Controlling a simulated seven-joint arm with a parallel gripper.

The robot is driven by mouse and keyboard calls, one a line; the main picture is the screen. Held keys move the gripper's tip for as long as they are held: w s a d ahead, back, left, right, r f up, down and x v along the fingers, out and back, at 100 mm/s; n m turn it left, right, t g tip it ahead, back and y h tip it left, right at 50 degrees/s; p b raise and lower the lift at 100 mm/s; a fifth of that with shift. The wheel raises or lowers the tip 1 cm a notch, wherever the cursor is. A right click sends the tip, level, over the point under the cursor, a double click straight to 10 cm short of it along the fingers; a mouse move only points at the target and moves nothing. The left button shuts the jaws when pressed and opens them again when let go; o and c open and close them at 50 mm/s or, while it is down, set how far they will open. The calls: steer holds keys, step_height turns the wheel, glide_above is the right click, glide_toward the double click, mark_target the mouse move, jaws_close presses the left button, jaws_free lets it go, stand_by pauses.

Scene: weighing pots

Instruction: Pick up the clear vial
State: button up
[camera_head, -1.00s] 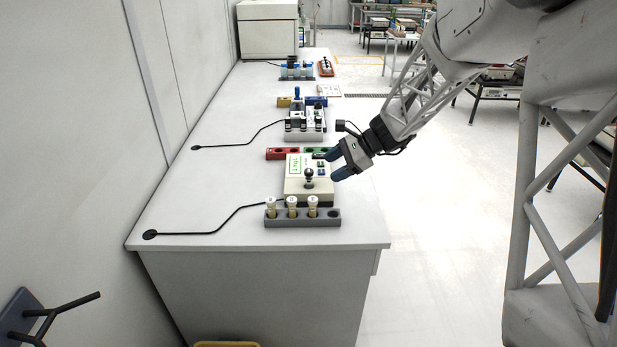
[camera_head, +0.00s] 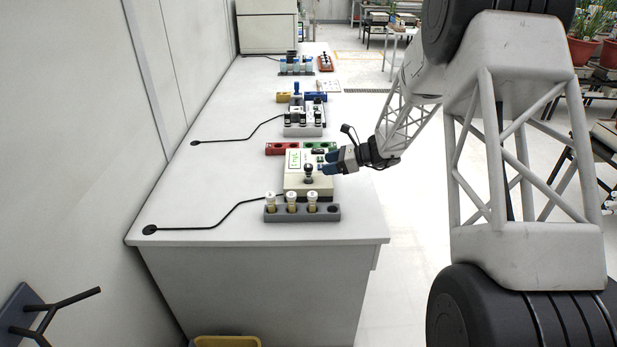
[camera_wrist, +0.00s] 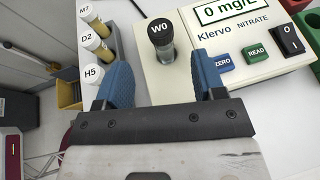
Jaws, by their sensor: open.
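The clear vial (camera_wrist: 163,55), its dark cap marked W0, stands upright in the top of the cream Klervo nitrate meter (camera_wrist: 235,40). In the head view the vial (camera_head: 308,174) shows as a small dark-topped upright near the middle of the meter (camera_head: 318,187). My gripper (camera_head: 325,163) is open, just right of the vial in the head view. In the wrist view my gripper's (camera_wrist: 163,78) blue fingers are spread wide, with the vial between their lines and ahead of them. Nothing is held. I cannot tell whether the fingertips flank the vial.
A grey rack (camera_head: 300,218) in front of the meter holds three white-capped vials, marked M7, D2 and H5; its right hole (camera_head: 333,208) is empty. Red (camera_head: 281,149) and green (camera_head: 319,147) blocks stand behind the meter.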

mark_target(309, 166)
steer(key=shift+x, duration=1.3)
steer(key=shift+x, duration=2.6)
steer(key=shift+w, duration=0.1)
steer(key=c, duration=1.1)
steer(key=shift+o, duration=0.2)
steer(key=shift+r, duration=0.15)
